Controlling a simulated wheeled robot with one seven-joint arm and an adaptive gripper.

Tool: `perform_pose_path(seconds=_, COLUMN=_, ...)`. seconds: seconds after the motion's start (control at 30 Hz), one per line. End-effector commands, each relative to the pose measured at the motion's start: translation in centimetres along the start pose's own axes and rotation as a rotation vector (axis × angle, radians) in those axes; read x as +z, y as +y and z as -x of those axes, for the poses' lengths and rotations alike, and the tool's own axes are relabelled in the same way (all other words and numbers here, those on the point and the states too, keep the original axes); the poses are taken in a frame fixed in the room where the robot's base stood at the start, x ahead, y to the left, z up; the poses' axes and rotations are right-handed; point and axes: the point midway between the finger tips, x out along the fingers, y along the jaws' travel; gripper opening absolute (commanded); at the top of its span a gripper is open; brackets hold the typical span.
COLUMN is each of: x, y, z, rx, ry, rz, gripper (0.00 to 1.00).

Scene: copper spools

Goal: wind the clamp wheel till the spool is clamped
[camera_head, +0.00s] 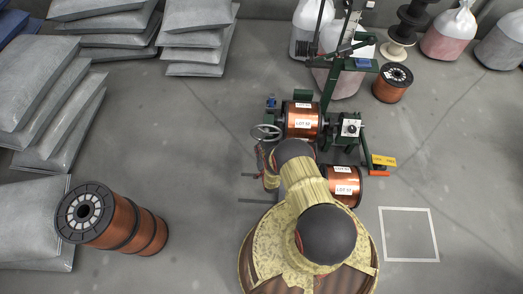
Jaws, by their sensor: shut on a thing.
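The clamp wheel (262,131) is a small grey handwheel on the left side of a green winding stand (329,95). A copper spool (302,110) with white lot labels sits in the stand, just right of the wheel. My gripper (263,147) is at the near edge of the wheel, small and partly hidden by my own arm. It is shut on the wheel's rim, though the fingertips are hard to make out. Whether the spool is pressed tight between its supports cannot be told from this view.
A second labelled copper spool (346,188) lies close right of my arm. An orange handle (379,173) sticks out at the stand's right. A white floor square (409,209) is empty.

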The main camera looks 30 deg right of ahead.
Motion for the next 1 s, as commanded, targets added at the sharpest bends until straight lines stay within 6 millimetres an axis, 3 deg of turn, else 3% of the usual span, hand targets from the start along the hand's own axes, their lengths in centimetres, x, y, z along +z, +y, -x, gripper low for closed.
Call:
perform_pose_path(seconds=0.03, x=-1.15, y=-1.26, z=-1.11, rx=-0.022, ry=0.023, rz=-0.001, gripper=0.0)
perform_pose_path(seconds=0.53, x=-1.24, y=-1.28, z=-1.18, rx=-0.02, ry=0.027, rz=-0.003, gripper=0.0)
perform_pose_path(seconds=0.57, x=-1.25, y=-1.27, z=-1.17, rx=-0.02, ry=0.027, rz=-0.003, gripper=0.21)
perform_pose_path(seconds=0.87, x=-0.69, y=-0.78, z=-0.68, rx=-0.011, ry=0.016, rz=-0.002, gripper=0.38)
perform_pose_path(seconds=1.0, x=-0.51, y=-0.62, z=-0.53, rx=-0.009, ry=0.013, rz=-0.001, gripper=0.38)
